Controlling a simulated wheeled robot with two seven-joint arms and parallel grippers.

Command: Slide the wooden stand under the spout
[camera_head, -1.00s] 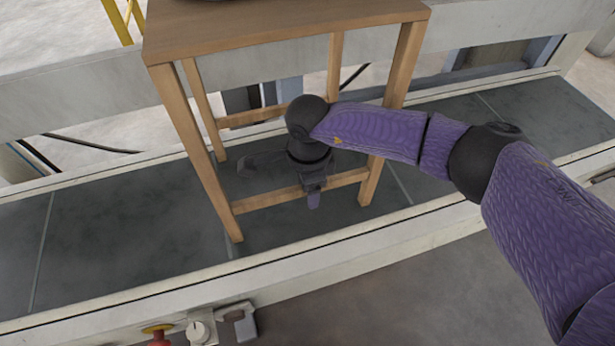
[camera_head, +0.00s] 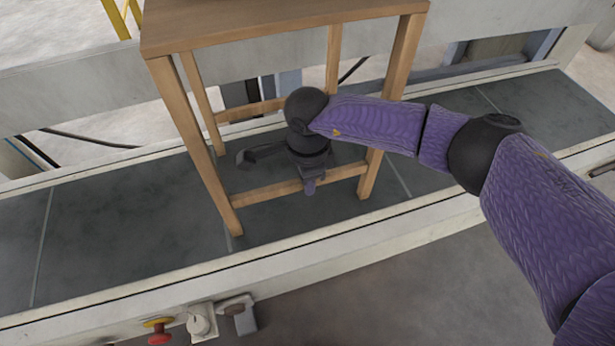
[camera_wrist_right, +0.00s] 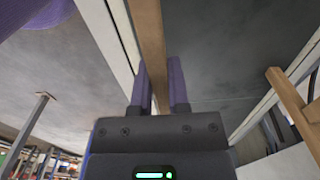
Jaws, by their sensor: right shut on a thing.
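The wooden stand (camera_head: 280,27) is a tall four-legged frame with a flat top, standing upright on the grey conveyor bed. My right gripper (camera_head: 309,186) is at the front lower crossbar (camera_head: 265,193) of the stand and is shut on it. In the right wrist view the bar (camera_wrist_right: 150,40) runs between the two purple fingers (camera_wrist_right: 160,90). I cannot make out the spout. My left gripper is not in view.
The conveyor bed (camera_head: 90,230) is clear to the left and right of the stand. A pale rail runs along its front and a beam (camera_head: 70,95) behind it. A red button (camera_head: 159,333) and a white knob (camera_head: 200,322) sit on the front edge. Yellow posts (camera_head: 120,15) stand behind.

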